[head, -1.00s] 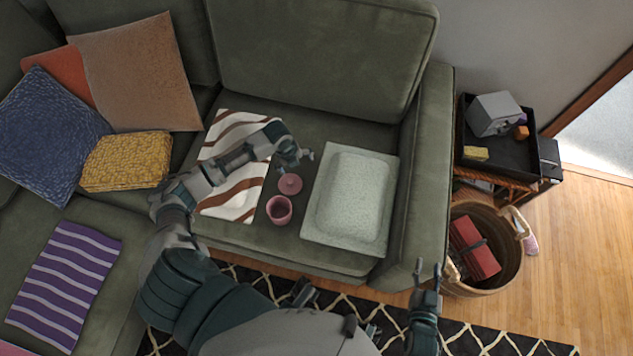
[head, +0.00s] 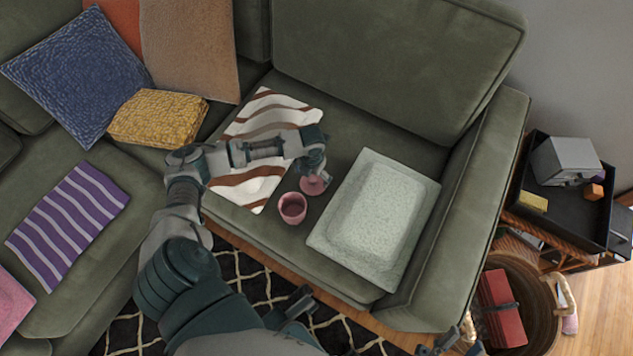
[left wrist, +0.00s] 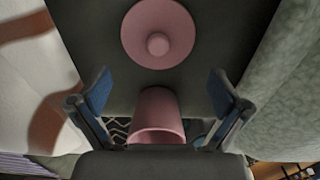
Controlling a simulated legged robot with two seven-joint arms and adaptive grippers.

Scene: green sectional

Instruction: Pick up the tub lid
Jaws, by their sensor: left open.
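The tub lid (head: 311,186) is a pink disc lying on the green sofa seat, partly hidden by my left gripper in the head view. In the left wrist view the lid (left wrist: 150,22) shows whole, with its round knob facing the camera. The pink tub (head: 292,208) stands open just in front of the lid; it also shows in the left wrist view (left wrist: 158,105). My left gripper (head: 320,174) is open and empty above the lid. Its fingers (left wrist: 159,88) are spread, with the lid beyond their tips. My right gripper (head: 450,343) is partly cut off at the bottom edge.
A striped brown-and-white cloth (head: 262,187) lies left of the lid, a pale green cushion (head: 376,220) right of it. The sofa armrest (head: 463,215), a basket (head: 538,300) and a black tray (head: 562,202) are farther right. Bare seat (head: 352,135) lies behind the lid.

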